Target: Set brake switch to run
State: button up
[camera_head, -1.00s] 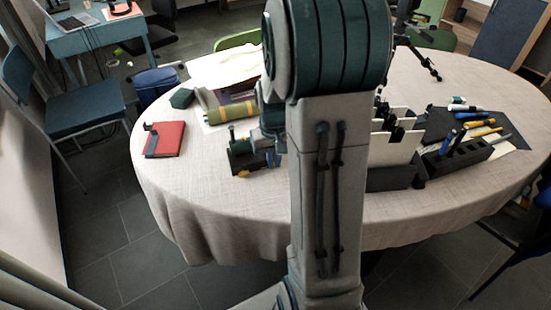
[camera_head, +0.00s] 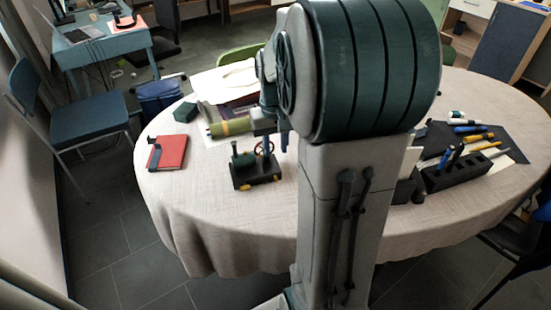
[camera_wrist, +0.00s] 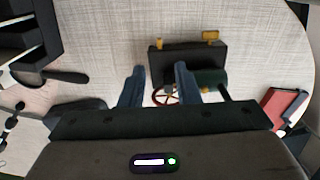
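A small machine with a black base (camera_head: 256,176) stands near the table's front left edge. It has a green cylinder (camera_head: 243,160), a red wheel (camera_head: 265,147) and two small yellow parts low on its front, one being the left yellow part (camera_head: 245,186). I cannot tell which part is the brake switch. In the wrist view the base (camera_wrist: 188,62) lies ahead of my gripper (camera_wrist: 159,68), with the wheel (camera_wrist: 163,97) between the fingers and the yellow parts (camera_wrist: 172,44) (camera_wrist: 210,36) on the far side. The fingers are apart and hold nothing visible; contact with the machine is unclear.
The cloth-covered round table (camera_head: 205,235) also holds a red notebook (camera_head: 168,153), a green box (camera_head: 185,112), an olive roll (camera_head: 230,127) and a black pen holder (camera_head: 458,172). My arm hides the table's middle. Bare cloth lies in front of the machine.

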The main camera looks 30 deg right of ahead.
jog(key=shift+r, duration=1.65)
jog(key=s+a+r+n+t+p, duration=0.1)
jog(key=s+a+r+p, duration=0.3)
jog(key=s+a+p, duration=0.1)
jog(key=s+a+r+n+t+p, duration=0.1)
jog(key=s+a+r+p, duration=0.4)
jog(key=s+a, duration=0.2)
jog(key=shift+s+t, duration=0.4)
jog(key=shift+s, duration=0.4)
jog(key=shift+d+r, duration=0.1)
